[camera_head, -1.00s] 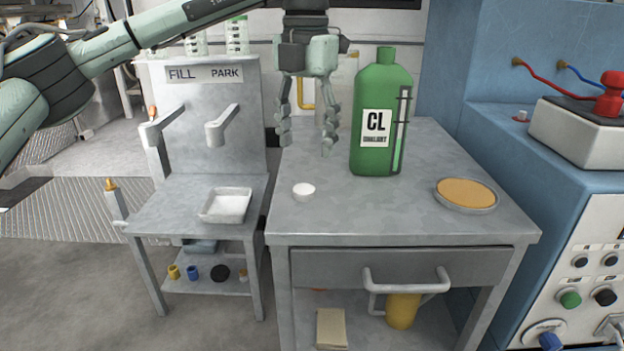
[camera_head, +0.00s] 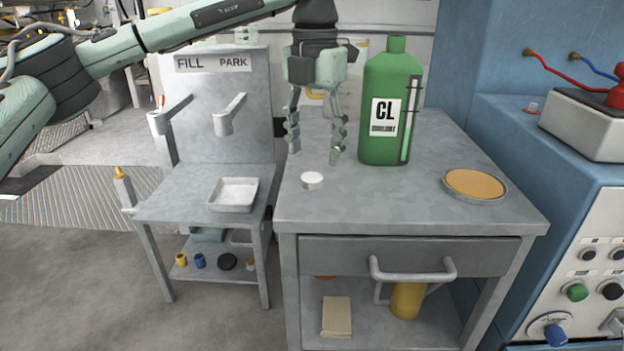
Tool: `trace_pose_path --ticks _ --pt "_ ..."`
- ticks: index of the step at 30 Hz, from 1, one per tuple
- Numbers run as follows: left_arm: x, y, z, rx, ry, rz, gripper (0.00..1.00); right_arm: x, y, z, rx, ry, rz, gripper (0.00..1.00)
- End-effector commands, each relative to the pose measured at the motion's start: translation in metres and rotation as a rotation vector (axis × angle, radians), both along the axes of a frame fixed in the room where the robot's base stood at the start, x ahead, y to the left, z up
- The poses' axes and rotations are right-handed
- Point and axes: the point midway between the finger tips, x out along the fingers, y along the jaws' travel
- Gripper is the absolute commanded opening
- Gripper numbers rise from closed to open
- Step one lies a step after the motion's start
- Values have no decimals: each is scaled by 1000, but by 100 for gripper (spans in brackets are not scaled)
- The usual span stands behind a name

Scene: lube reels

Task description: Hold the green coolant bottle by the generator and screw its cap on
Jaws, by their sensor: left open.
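The green coolant bottle (camera_head: 387,105), with a white "CL" label, stands upright at the back of the grey metal cabinet top (camera_head: 405,205). Its neck shows no cap on it. A small white cap (camera_head: 312,180) lies on the cabinet top, left of and nearer than the bottle. My left gripper (camera_head: 316,155) points down with its fingers apart and empty. It hangs left of the bottle, above and behind the cap in the picture. My right gripper is not in view.
A round tray with a tan pad (camera_head: 473,185) lies at the right of the cabinet top. A "FILL / PARK" stand (camera_head: 215,110) with a shallow tray (camera_head: 234,194) is at left. The blue generator (camera_head: 580,240) stands at right. The cabinet's front middle is clear.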

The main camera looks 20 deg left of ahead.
Motion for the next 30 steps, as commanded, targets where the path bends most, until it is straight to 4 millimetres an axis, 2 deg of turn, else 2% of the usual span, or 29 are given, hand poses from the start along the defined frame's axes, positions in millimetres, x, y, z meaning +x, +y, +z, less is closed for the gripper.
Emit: trace_pose_path --ticks 3,9,20,29,30 --pt "-4 1 -21 2 4 0 58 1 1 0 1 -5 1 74" --pt "-4 0 -42 0 2 1 58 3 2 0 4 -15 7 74" --pt "-4 0 -44 0 1 1 58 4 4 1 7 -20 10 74" --pt "-4 0 -43 0 1 1 22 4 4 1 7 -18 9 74" --pt "-4 0 -43 0 1 1 21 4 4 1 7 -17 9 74"
